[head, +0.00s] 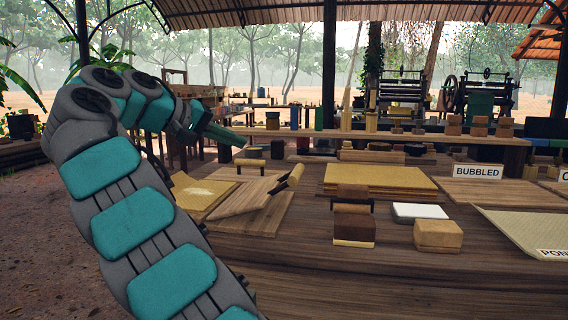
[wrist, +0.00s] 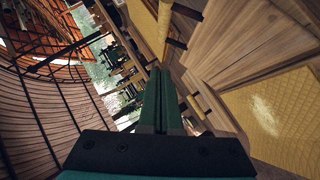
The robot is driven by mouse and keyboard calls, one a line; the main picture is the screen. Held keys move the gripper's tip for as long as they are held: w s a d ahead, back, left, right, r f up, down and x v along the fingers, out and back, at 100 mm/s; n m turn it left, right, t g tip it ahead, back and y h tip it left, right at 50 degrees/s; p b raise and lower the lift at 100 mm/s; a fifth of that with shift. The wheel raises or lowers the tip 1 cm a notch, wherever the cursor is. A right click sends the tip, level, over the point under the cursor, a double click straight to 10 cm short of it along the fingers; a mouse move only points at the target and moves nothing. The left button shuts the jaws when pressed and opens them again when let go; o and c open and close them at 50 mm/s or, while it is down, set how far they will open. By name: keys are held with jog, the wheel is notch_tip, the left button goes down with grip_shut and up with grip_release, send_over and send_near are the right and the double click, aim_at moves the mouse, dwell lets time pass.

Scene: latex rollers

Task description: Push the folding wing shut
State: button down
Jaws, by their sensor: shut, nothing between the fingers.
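My gripper (head: 240,139) reaches over the left part of the table, with its closed fingers in the air above and behind the wooden boards. In the wrist view its two dark green fingers (wrist: 160,75) lie side by side with nothing between them. A flat wooden panel with a raised edge (head: 245,196) lies at the table's left, and it carries a pale bar-like handle (head: 290,178) on its right side. I take this panel to be the folding wing, but its hinge cannot be made out. The wrist view shows wooden panels (wrist: 235,40) at upper right. The fingers appear apart from them.
A yellow sheet (head: 197,194) lies left of the panel. A yellow stack (head: 380,180), several blocks (head: 438,235), a white slab (head: 420,212) and a BUBBLED sign (head: 478,171) occupy the table. A post (head: 329,70) stands behind.

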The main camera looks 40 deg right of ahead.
jog(key=shift+d, duration=0.25)
jog(key=b+x, duration=0.2)
jog(key=x, duration=0.3)
jog(key=b+x, duration=0.1)
jog(key=x, duration=0.4)
jog(key=shift+s+a+f+b, duration=0.1)
jog(key=shift+f+b, duration=0.15)
jog(key=shift+b, duration=0.1)
jog(key=shift+s, duration=0.2)
jog(key=shift+s+d+f+b, duration=0.6)
jog(key=shift+s+d+f, duration=0.2)
jog(key=shift+s+f, duration=0.15)
